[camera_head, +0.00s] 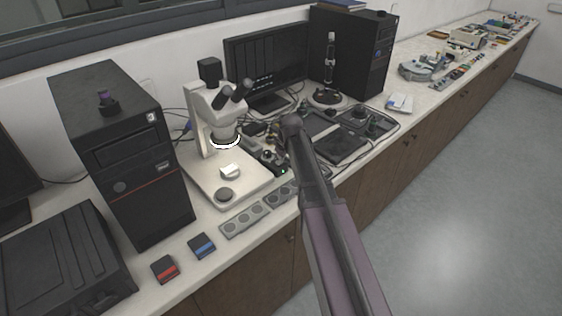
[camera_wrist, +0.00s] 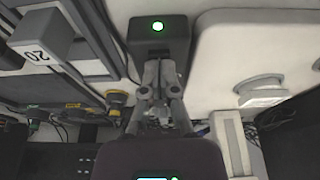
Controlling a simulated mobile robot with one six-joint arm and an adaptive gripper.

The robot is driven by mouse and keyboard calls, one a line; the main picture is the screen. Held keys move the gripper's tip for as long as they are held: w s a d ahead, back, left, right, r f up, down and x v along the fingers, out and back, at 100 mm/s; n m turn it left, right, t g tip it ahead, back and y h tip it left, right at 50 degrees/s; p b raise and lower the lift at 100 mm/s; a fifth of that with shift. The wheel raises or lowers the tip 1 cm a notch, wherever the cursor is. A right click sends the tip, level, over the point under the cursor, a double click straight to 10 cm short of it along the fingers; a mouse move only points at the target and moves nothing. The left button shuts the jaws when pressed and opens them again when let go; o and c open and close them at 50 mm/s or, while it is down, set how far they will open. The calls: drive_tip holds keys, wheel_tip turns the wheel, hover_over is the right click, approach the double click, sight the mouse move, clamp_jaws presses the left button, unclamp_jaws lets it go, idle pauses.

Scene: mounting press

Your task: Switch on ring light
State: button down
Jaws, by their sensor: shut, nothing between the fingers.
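The ring light (camera_head: 225,142) is a ring around the underside of the white stereo microscope's head (camera_head: 212,108); it glows white. My arm hides part of this area in the head view.
Grey sample plates (camera_head: 245,219) lie in front. A black computer tower (camera_head: 125,150) stands at left, a monitor (camera_head: 268,60) behind. Cables and devices crowd the bench near my gripper. The floor at right is clear.

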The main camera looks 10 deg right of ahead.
drive_tip(key=shift+w+a+r, duration=0.2)
drive_tip(key=shift+w+r, duration=0.05)
drive_tip(key=shift+w, duration=0.15)
drive_tip(key=shift+r+p, duration=0.2)
drive_tip(key=shift+p, duration=0.2)
drive_tip(key=p+v, duration=0.4)
drive_tip(key=shift+w+a+r, duration=0.2)
drive_tip(key=shift+r, duration=0.05)
drive_tip(key=s+d+p+v, duration=0.1)
drive_tip(key=p+v, duration=0.7)
drive_tip(key=v, duration=0.1)
drive_tip(key=shift+s+f, duration=0.25)
drive_tip(key=shift+s+a, duration=0.1)
idle(0.6)
drive_tip(key=s+a+m+g, duration=0.1)
drive_tip(key=s+a+m, duration=0.1)
drive_tip(key=s, duration=0.8)
drive_tip(key=s+a+f+m+g+h, duration=0.1)
drive_tip(key=s+a+m+g, duration=0.1)
drive_tip(key=s, duration=0.9)
drive_tip(key=shift+s+a+f+m+h, duration=0.25)
drive_tip(key=shift+a+m, duration=0.25)
drive_tip(key=shift+m, duration=0.3)
